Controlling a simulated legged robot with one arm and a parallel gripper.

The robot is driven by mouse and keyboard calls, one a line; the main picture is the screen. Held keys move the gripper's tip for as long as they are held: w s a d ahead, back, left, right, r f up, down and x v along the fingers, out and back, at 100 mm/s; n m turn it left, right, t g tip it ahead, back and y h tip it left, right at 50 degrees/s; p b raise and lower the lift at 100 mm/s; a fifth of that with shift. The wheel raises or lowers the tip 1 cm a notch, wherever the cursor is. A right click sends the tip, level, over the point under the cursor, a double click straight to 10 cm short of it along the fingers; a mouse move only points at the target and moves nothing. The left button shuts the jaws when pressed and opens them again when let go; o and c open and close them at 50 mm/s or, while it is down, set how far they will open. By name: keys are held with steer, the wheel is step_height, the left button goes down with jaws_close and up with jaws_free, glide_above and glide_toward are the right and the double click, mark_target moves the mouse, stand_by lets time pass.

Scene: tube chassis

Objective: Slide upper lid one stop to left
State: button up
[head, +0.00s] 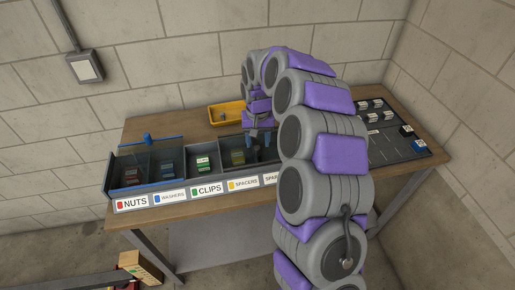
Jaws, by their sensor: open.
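A long dark organizer (112,173) with several compartments stands on the workbench. Labels along its front read NUTS, WASHERS, CLIPS, SPACERS and one partly hidden word starting "SPAR". A clear, dark-tinted lid with a blue rear edge and small blue knob (147,138) shows at the left end, over the NUTS and WASHERS side. A blue strip (140,187) runs along the front there; I cannot tell whether it belongs to a second lid. My gripper (261,138) points down, open, over the organizer right of SPACERS. My arm hides the organizer's right end.
A yellow tray (226,113) with a small item sits behind the organizer. A dark board (385,142) with several small blocks lies at the bench's right. Bare wooden bench top (180,128) shows behind the organizer. A cardboard box (140,266) is on the floor.

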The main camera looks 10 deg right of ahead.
mark_target(257, 147)
steer(key=shift+a+f, duration=0.2)
steer(key=shift+f, duration=1.5)
steer(key=shift+c, duration=0.4)
jaws_close()
